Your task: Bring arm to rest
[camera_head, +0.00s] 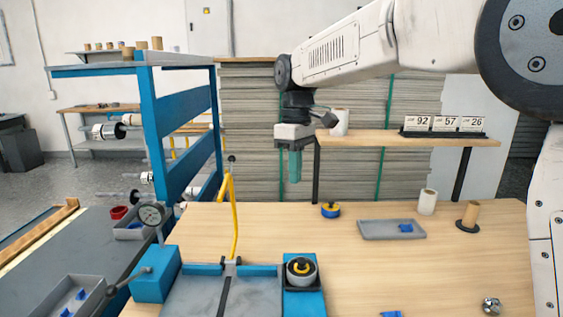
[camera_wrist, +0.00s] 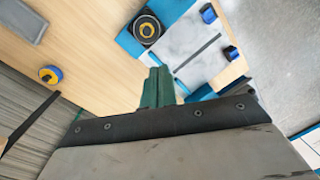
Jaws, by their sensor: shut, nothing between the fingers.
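My arm reaches in from the upper right in the head view. My gripper (camera_head: 294,166) hangs from its end, pointing down, with green fingers closed together and nothing between them. It is in the air over the back part of the wooden table (camera_head: 210,220), in front of the stacked grey sheets. In the wrist view the green fingers (camera_wrist: 158,88) also look pressed together, with the table and the blue machine beyond them.
A blue-and-grey machine (camera_head: 165,275) stands at the table's front left. A yellow-and-blue roll (camera_head: 331,210), a grey tray (camera_head: 391,231), a white roll (camera_head: 428,202) and a brown core on a stand (camera_head: 470,214) stand on the table. A shelf (camera_head: 375,139) with number cards (camera_head: 445,124) is behind.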

